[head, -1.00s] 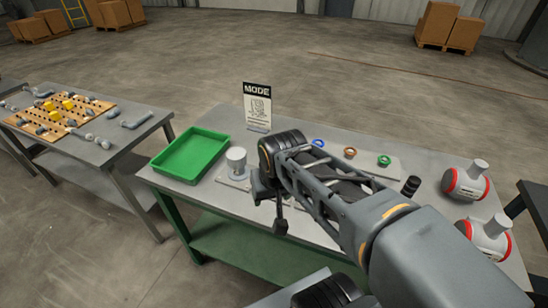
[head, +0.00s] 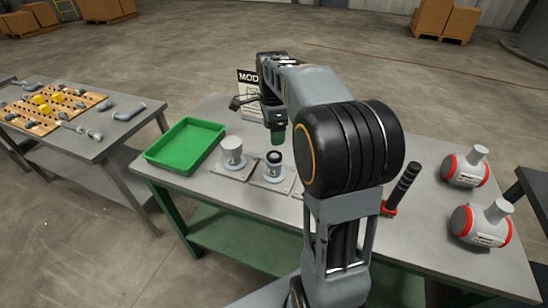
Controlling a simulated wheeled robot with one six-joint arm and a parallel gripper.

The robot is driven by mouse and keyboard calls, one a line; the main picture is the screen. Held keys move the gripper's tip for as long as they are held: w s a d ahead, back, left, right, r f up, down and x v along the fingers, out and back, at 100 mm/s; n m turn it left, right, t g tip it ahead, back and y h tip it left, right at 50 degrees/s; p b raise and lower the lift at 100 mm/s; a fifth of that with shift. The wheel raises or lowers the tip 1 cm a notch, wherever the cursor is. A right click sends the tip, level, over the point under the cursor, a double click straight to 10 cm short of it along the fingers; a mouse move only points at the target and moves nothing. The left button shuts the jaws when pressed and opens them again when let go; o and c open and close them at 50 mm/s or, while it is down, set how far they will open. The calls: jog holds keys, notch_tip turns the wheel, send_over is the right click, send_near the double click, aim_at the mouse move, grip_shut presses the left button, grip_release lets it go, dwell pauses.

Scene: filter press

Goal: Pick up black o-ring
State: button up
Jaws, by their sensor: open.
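My gripper (head: 277,136) hangs over the back of the workbench, pointing down, with a greenish part at its tip. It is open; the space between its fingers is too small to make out. A grey flanged cylinder (head: 273,169) stands on a plate in front of it. A black ring-like piece (head: 274,157) sits on top of this cylinder; I cannot tell whether it is the black o-ring. No other black ring shows clearly. My arm hides the middle of the bench, where coloured rings showed before.
A green tray (head: 185,145) lies at the bench's left end. Beside it stands a pale cylinder (head: 233,150) on a plate. A mode sign (head: 247,82) stands behind. A black-handled red tool (head: 402,188) and two red-and-white vessels (head: 465,171) (head: 482,222) are on the right.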

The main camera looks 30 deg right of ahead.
aim_at(274, 156)
jog(key=shift+s+f, duration=0.1)
jog(key=shift+f, duration=4.2)
jog(key=c, duration=0.8)
jog(key=shift+r, duration=0.1)
jog(key=shift+c, duration=0.2)
